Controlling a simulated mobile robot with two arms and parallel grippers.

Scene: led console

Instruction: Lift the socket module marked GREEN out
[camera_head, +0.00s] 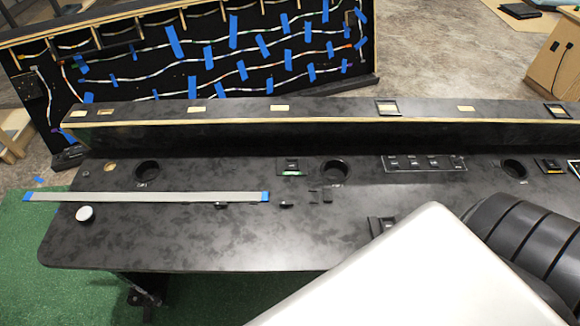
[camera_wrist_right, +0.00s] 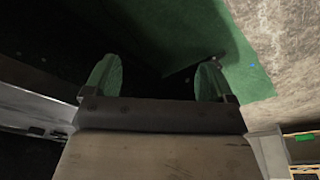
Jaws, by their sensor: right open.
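No label reading GREEN is legible in either view. A small dark module (camera_head: 291,167) with a faint greenish edge sits in the console top (camera_head: 190,240). Another module (camera_head: 548,166) sits at the right, and one (camera_head: 380,226) is partly hidden behind my white arm link. A clear-edged panel (camera_head: 424,163) holds several small dark units. My right gripper (camera_wrist_right: 158,82) shows in the right wrist view with its two green-tinted fingers wide apart and nothing between them. It is outside the head view, so its place relative to the modules is unclear. My left gripper is not in view.
Round black cups (camera_head: 147,172) are set into the console top. A grey strip with blue ends (camera_head: 145,197) and a white knob (camera_head: 85,214) are at the left. A raised ledge (camera_head: 300,112) runs along the back. A board with taped wiring (camera_head: 200,55) stands behind.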

